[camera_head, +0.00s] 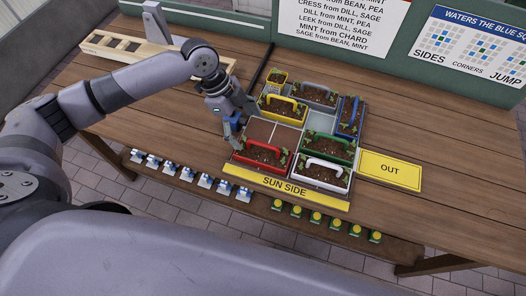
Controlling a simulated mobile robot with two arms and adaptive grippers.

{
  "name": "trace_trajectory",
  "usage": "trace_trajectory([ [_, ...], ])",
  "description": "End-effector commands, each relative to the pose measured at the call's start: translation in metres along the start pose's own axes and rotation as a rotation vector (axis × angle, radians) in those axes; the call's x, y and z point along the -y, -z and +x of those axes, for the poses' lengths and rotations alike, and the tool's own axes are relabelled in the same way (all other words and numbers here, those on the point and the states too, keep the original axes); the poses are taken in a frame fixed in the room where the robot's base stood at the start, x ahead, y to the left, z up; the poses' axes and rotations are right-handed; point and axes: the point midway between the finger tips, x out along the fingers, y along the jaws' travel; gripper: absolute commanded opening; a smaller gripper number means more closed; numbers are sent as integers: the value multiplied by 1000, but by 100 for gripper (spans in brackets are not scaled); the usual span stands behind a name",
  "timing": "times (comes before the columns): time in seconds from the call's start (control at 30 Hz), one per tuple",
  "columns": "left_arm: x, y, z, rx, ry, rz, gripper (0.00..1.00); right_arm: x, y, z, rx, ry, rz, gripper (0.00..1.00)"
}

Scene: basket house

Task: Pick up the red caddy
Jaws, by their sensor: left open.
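The red caddy (262,163) is a small planter box of dark soil with a red arched handle. It sits at the front left of the caddy tray, just behind the yellow "SUN SIDE" strip (285,187). My left gripper (236,137) is above and beside the red caddy's left end, with open jaws. I cannot tell whether its fingertips touch the handle. My right gripper is not in view.
Beside the red caddy stands a white caddy (322,174). Green (328,147), blue (350,116), yellow (282,108) and grey (315,95) caddies stand behind. A yellow "OUT" pad (390,170) lies right of them. The table (440,120) is clear farther right.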

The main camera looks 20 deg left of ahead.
Motion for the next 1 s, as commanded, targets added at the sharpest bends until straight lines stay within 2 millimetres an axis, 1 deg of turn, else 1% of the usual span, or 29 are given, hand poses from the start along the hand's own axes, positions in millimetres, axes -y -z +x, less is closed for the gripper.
trace_trajectory([
  [0.03, -1, 2, 10, -2, -5, -2, 85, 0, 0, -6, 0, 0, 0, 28],
  [0.2, -1, 1, 44, -1, -4, -2, 85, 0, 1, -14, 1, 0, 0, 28],
  [0.3, 0, 1, 58, 0, -1, -2, 85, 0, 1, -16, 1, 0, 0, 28],
  [0.47, 0, 1, 69, -1, 0, 0, 85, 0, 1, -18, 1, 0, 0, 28],
  [0.57, 0, 1, 76, 1, -2, -2, 85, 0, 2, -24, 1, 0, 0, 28],
  [0.7, 1, 1, 95, 0, -3, -2, 85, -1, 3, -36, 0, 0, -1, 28],
  [0.83, 2, 0, 113, -1, -1, -2, 85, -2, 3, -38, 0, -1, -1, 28],
  [0.9, 2, 0, 118, 1, 0, -1, 85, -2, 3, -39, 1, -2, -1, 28],
  [1.0, 2, -1, 121, 1, 0, 0, 85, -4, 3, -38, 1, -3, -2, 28],
])
